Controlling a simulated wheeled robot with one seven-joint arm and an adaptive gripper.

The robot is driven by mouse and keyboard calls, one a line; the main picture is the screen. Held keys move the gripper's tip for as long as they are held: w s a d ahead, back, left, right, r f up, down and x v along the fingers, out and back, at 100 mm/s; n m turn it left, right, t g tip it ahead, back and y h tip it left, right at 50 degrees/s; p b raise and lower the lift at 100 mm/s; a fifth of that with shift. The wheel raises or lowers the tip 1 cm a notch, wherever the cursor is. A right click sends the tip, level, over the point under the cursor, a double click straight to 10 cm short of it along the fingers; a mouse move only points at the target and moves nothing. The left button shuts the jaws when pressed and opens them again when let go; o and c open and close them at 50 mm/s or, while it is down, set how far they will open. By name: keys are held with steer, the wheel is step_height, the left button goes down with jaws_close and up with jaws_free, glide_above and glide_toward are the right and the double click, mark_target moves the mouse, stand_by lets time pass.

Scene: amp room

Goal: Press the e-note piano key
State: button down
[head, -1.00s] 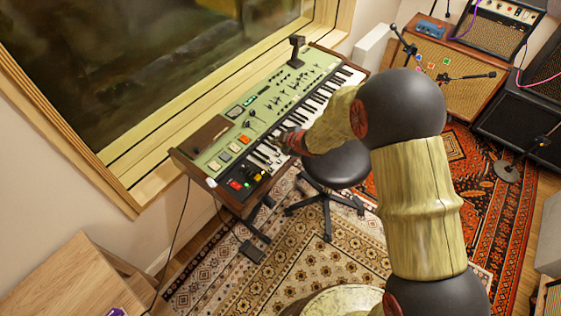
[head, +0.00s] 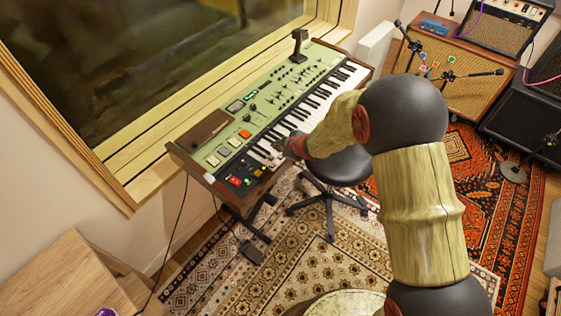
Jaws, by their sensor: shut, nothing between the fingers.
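A green keyboard (head: 285,88) with a row of white and black piano keys (head: 328,97) stands along the window in the head view. My gripper (head: 281,145) is shut and empty, at the near-left stretch of the keys. Its tip is small and dark against the keys, and I cannot tell whether it touches one. I see no note letters, so I cannot tell which key is the e-note. My wrist and arm come in from the right and hide some of the keys' front edge.
A black stool (head: 335,170) stands just in front of the keyboard, under my wrist. A wooden cabinet (head: 70,280) is at lower left. Amplifiers (head: 470,75) and a microphone stand (head: 513,165) are at the right. Patterned rugs (head: 255,225) cover the floor.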

mark_target(274, 153)
steer(key=shift+f+b, duration=0.9)
steer(key=shift+f, duration=0.65)
steer(key=shift+f, duration=0.1)
steer(key=shift+f, duration=0.35)
steer(key=shift+f+b, duration=0.65)
steer(key=shift+b, duration=0.05)
stand_by(0.9)
steer(key=shift+r, duration=0.15)
steer(key=shift+r+p, duration=1)
steer(key=shift+p, duration=0.1)
step_height(274, 153, up, 5)
steer(key=p, duration=0.4)
steer(key=shift+p, duration=0.4)
